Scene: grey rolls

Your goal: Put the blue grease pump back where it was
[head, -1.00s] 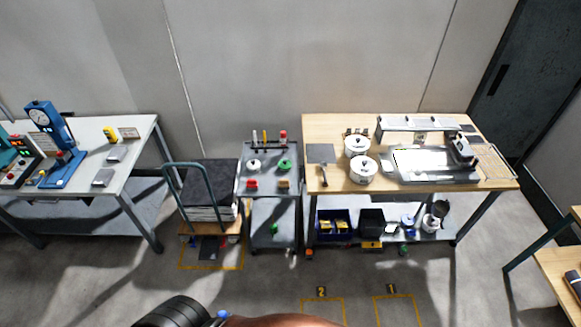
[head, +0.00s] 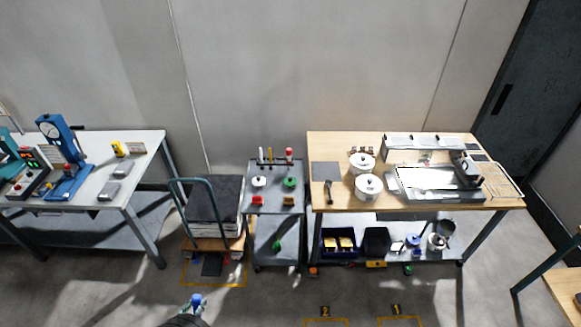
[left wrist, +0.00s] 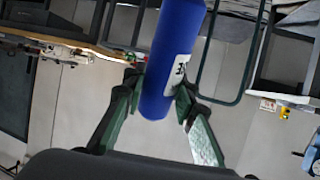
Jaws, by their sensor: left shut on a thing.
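The blue grease pump (left wrist: 172,60) is a blue cylinder with a white label. In the left wrist view it stands between the two green-and-black fingers of my left gripper (left wrist: 160,96), which are shut on it. Its upper end runs out of that picture. In the head view a small blue part of the pump (head: 196,300) shows at the bottom edge, above the dark top of my left gripper (head: 186,320); the rest is hidden or out of frame. My right gripper is not in view.
A grey tool cart (head: 274,168) stands between a platform trolley (head: 203,245) and a wooden workbench (head: 420,209) with pots. A grey table (head: 150,145) with a blue press stands left. Yellow floor markings (head: 325,320) lie in front. Floor between is mostly clear.

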